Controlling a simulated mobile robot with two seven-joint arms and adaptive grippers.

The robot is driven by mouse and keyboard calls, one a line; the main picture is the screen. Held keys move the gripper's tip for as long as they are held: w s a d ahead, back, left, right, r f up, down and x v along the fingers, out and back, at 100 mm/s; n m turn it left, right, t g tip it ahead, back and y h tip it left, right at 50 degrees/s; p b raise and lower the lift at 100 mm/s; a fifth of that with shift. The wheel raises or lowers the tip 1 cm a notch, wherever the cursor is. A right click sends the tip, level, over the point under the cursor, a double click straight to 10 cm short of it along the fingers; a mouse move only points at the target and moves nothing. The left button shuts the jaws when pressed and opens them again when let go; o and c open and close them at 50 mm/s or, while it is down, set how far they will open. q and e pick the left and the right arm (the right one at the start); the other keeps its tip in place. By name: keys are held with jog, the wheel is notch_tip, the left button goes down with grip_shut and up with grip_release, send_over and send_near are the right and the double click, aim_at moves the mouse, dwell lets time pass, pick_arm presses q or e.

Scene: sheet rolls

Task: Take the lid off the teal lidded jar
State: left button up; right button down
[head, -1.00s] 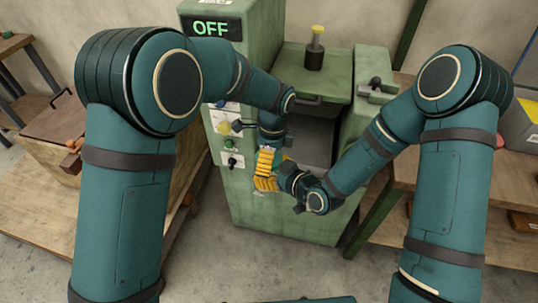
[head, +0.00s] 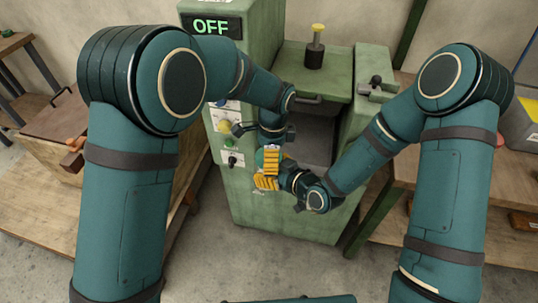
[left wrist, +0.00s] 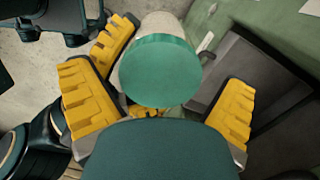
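The teal lidded jar (left wrist: 157,22) shows in the left wrist view as a pale cylinder with its round teal lid (left wrist: 160,72) facing the camera. My left gripper (left wrist: 165,105) is open, one yellow finger on each side of the lid with gaps. In the head view my left gripper (head: 271,162) points down in front of the green machine. My right gripper (head: 266,183) comes in from the right just below it. One of its yellow fingers (left wrist: 112,45) lies against the jar's body; its other finger is mostly hidden. The jar is held off any surface and is mostly hidden in the head view.
The green machine (head: 240,190), with an "OFF" display (head: 211,26), knobs and an open bay, stands close behind both grippers. A wooden bench (head: 40,195) is at the left and a wooden table (head: 470,225) at the right. The floor in front is clear.

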pick_arm(q)
jog(key=shift+w+d+r, duration=0.1)
jog(key=shift+d+r, duration=0.05)
jog(key=shift+r, duration=2.1)
notch_tip(320, 180, up, 3)
jog(key=m, duration=0.3)
jog(key=shift+w+d, duration=0.1)
jog(key=shift+a+f, duration=0.15)
jog(key=shift+f, duration=1.75)
jog(key=shift+a+f, duration=0.15)
jog(key=shift+f, duration=1.75)
jog(key=shift+s, duration=0.2)
jog(key=c, duration=1.2)
jog(key=shift+n, duration=1.5)
jog(key=shift+c, duration=0.2)
